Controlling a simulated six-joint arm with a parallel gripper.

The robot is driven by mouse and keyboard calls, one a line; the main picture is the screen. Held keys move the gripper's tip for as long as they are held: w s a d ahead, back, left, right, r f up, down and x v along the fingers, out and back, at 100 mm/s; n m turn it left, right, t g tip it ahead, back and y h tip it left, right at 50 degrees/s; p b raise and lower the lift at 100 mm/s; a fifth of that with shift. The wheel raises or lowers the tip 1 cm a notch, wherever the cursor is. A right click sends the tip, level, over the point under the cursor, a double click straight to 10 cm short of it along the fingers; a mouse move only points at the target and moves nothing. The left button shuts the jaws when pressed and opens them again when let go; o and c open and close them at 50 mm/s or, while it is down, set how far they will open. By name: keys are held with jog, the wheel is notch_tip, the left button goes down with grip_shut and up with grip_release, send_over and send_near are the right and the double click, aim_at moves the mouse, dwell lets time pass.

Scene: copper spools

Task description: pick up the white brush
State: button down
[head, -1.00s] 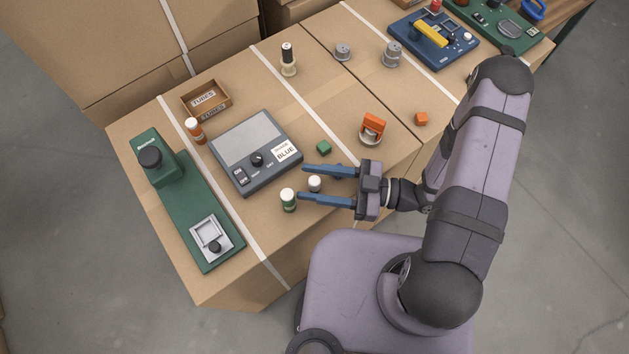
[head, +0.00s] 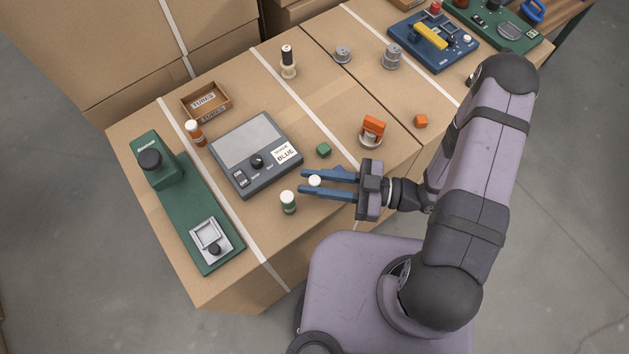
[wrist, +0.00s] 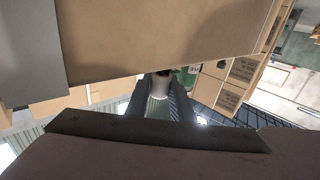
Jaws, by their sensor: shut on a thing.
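In the wrist view the white brush (wrist: 159,86) sits between the two dark fingers of my gripper (wrist: 157,90). Its lower part is hidden in the head view, and I cannot tell if it touches the box top.
A green block (head: 323,150) and an orange piece on a round base (head: 372,131) stand behind my gripper.

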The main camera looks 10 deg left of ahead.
aim_at(314, 180)
jog(key=shift+r, duration=4.35)
